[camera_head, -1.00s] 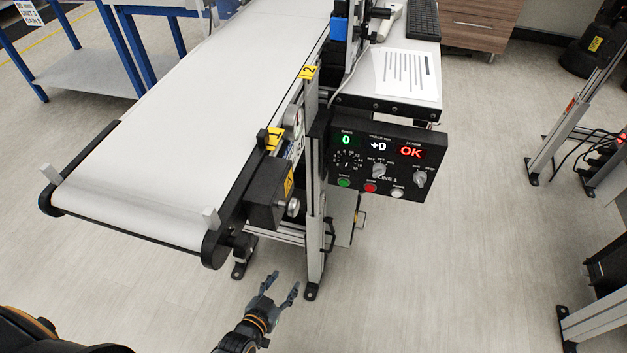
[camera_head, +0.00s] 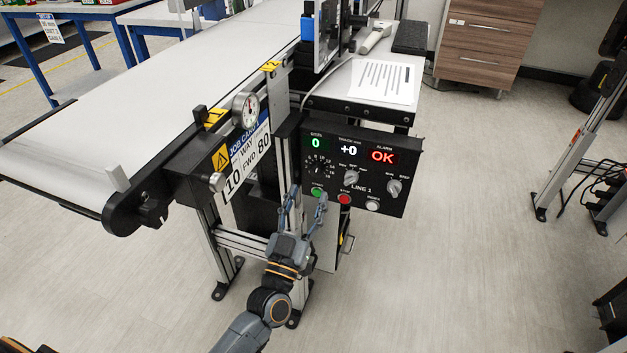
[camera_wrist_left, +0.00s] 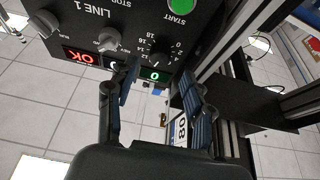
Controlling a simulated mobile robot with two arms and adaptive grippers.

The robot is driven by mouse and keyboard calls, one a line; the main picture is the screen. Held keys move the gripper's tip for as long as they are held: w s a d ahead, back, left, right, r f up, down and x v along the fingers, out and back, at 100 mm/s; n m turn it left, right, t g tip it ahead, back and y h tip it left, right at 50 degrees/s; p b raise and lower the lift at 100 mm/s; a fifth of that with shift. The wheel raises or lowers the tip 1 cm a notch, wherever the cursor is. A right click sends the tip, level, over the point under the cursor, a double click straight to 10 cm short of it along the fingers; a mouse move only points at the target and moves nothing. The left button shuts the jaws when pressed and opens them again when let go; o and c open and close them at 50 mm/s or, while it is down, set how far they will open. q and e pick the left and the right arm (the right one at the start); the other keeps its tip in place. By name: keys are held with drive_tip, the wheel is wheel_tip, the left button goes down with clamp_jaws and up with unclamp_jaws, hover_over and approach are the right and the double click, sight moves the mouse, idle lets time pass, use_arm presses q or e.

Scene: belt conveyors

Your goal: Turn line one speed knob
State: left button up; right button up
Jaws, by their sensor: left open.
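The black LINE 1 control panel (camera_head: 400,150) hangs at the conveyor's end. Its speed knob, a dial ringed with numbers (camera_head: 320,166), sits at the panel's left, below a green 0 display. My left gripper (camera_head: 306,199) is open and empty, just below and in front of the dial, fingers pointing up at the panel's left edge. In the left wrist view the panel appears upside down; the dial (camera_wrist_left: 158,60) lies ahead between the open fingers (camera_wrist_left: 157,85), apart from them. My right gripper is not in view.
A green START button (camera_head: 317,192) is right by my left fingertips, with a red button (camera_head: 344,199) and white button (camera_head: 372,206) beside it. Two grey selector knobs (camera_head: 352,177) (camera_head: 394,187) sit further right. The white conveyor belt (camera_head: 150,90) extends left; a metal post stands left of the panel.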

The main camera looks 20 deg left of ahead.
sight(316, 174)
use_arm(q)
drive_tip(key=x, duration=0.5)
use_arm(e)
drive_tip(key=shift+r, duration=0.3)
use_arm(q)
clamp_jaws()
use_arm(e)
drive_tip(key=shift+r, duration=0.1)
use_arm(q)
drive_tip(key=n+y+p, duration=0.1)
drive_tip(key=n, duration=0.1)
drive_tip(key=n+y+p, duration=0.1)
drive_tip(key=n, duration=0.2)
drive_tip(key=n+y+p, duration=0.1)
drive_tip(key=n+y, duration=0.1)
drive_tip(key=n, duration=0.1)
drive_tip(key=shift+d+g+p, duration=0.25)
drive_tip(key=shift+g+p, duration=0.05)
drive_tip(key=shift+g, duration=0.1)
drive_tip(key=shift+n+y, duration=0.3)
drive_tip(key=shift+n, duration=0.1)
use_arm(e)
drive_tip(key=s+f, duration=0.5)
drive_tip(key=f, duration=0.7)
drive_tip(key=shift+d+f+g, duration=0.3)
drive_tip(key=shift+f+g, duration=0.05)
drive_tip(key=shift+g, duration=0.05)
use_arm(q)
unclamp_jaws()
